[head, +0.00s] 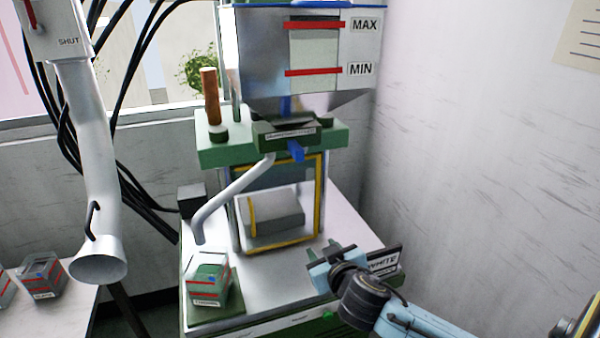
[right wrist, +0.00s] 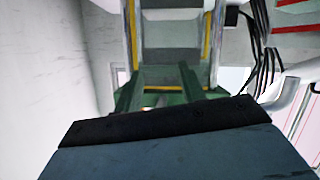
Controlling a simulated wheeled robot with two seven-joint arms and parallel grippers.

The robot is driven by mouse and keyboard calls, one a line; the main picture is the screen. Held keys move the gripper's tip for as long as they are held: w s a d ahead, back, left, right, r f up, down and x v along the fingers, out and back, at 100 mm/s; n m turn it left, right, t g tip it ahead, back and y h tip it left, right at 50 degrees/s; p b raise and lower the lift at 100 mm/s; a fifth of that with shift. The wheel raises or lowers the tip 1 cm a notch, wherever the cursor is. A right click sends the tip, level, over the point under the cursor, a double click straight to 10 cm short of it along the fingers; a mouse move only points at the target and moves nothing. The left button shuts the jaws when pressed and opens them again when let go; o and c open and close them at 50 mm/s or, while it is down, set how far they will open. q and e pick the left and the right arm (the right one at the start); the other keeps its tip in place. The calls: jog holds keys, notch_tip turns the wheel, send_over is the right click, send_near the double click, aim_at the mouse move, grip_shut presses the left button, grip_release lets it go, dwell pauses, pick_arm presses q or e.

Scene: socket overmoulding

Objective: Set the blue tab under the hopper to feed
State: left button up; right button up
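The blue tab (head: 296,151) sticks out toward me from the dark green labelled block under the hopper (head: 262,62). The hopper is a grey metal bin with a sight window between red MAX and MIN marks. My right gripper (head: 326,264) is below and to the right of the tab, well apart from it, in front of the press and near a dark WHITE sign. The right wrist view shows my blue-and-black gripper body (right wrist: 170,125) facing the machine, with no tab clearly visible. My left gripper is not in view.
A yellow-edged press opening (head: 318,205) is below the hopper. A bent grey pipe (head: 232,192) comes down at its left, over a small labelled bin (head: 208,284). A white spout marked SHUT (head: 88,150) hangs at far left. A wall stands at right.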

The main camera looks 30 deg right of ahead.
aim_at(301, 156)
jog(key=s+a+r+m+t+p, duration=0.1)
jog(key=s+a+r+t, duration=0.1)
jog(key=r, duration=0.8)
jog(key=s+a+r+m+t+p, duration=0.1)
jog(key=r+t, duration=0.1)
jog(key=r, duration=0.8)
jog(key=b+x, duration=0.3)
jog(key=x, duration=0.9)
jog(key=shift+w+d, duration=0.1)
jog(key=shift+w, duration=0.35)
jog(key=shift+f, duration=0.1)
grip_shut()
